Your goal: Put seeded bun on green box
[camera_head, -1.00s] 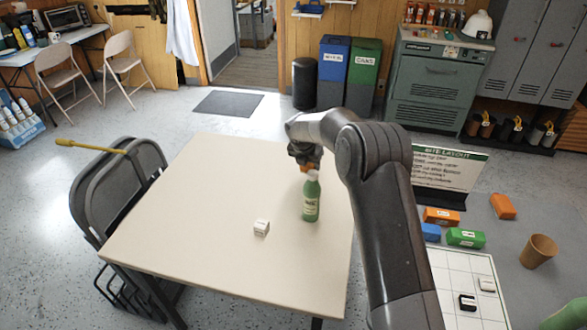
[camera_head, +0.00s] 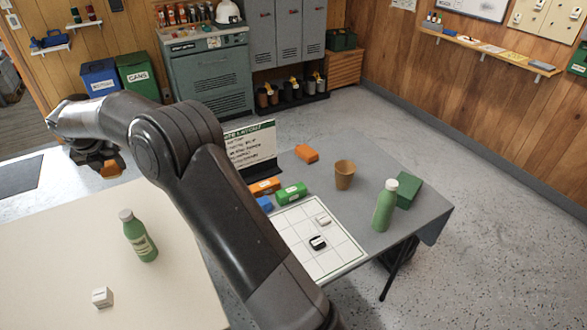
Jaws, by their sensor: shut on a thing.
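My gripper (camera_head: 103,163) hangs above the far edge of the cream table, shut on a small orange-brown thing (camera_head: 110,168). It looks like the seeded bun, though the fingers hide most of it and no seeds can be made out. A dark green box (camera_head: 408,190) stands on the grey table, just behind and right of a green bottle (camera_head: 384,207). A smaller bright green block (camera_head: 291,194) with a white label lies further left on that table. My gripper is well to the left of both.
The cream table (camera_head: 50,255) holds another green bottle (camera_head: 140,237) and a white cube (camera_head: 102,297). On the grey table (camera_head: 425,210) are a brown cup (camera_head: 344,175), orange and blue blocks, a white grid board (camera_head: 340,256) and an upright sign (camera_head: 250,147).

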